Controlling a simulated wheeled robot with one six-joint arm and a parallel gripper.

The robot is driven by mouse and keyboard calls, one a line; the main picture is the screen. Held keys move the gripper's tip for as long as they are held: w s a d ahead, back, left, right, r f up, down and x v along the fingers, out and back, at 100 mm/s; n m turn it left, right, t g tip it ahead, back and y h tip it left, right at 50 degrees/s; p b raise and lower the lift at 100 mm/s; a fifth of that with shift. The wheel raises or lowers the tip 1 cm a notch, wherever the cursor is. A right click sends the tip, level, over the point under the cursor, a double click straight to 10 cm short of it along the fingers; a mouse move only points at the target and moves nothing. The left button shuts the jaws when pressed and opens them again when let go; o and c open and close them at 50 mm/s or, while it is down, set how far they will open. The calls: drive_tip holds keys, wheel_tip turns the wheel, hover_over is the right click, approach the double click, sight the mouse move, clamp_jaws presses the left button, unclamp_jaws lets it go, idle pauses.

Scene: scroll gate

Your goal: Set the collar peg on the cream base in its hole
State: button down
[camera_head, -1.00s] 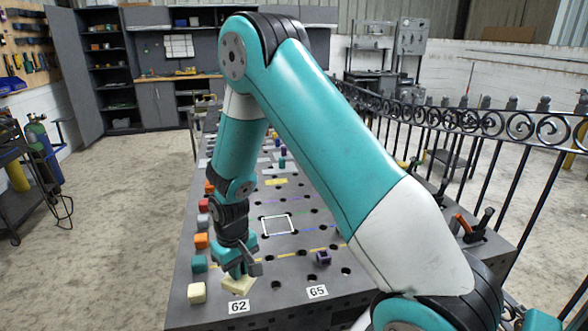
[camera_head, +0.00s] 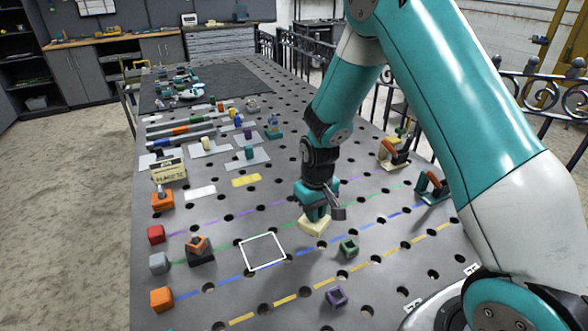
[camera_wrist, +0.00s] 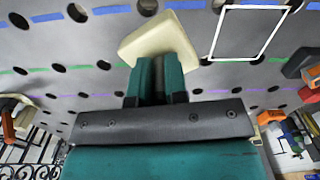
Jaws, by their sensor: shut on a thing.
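My gripper (camera_head: 318,214) points down and is shut on the collar peg, whose pale cream base (camera_head: 312,227) shows just below the fingers. In the wrist view the cream base (camera_wrist: 157,36) is a squarish slab sticking out past my teal fingers (camera_wrist: 158,78). The peg's stem and collar are hidden between the fingers. The base is close to the grey table (camera_head: 225,285); I cannot tell whether it touches. Dark round holes cover the table in rows. I cannot tell which hole, if any, lies under the base.
A white square outline (camera_head: 262,251) lies left of my gripper. A green block (camera_head: 348,248) and a purple block (camera_head: 336,297) stand nearer. An orange-topped piece on a black base (camera_head: 199,248) stands left. Orange-handled clamps (camera_head: 433,187) line the right edge. Coloured blocks (camera_head: 158,263) line the left edge.

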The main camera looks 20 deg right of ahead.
drive_tip(key=w+a+r+n+p, duration=0.3)
drive_tip(key=w+a+r+n, duration=0.2)
drive_tip(key=w+a+n, duration=0.5)
wheel_tip(320, 180, down, 6)
drive_tip(key=s+d+n+b, duration=0.1)
drive_tip(key=s+n+b, duration=0.1)
drive_tip(key=b, duration=0.2)
drive_tip(key=shift+d+f, duration=0.2)
drive_tip(key=shift+d, duration=0.15)
drive_tip(key=shift+f, duration=0.3)
drive_tip(key=shift+f+b, duration=0.35)
drive_tip(key=shift+b, duration=0.05)
drive_tip(key=shift+f+b, duration=1)
drive_tip(key=shift+f, duration=0.55)
idle(0.4)
drive_tip(key=c, duration=1.1)
unclamp_jaws()
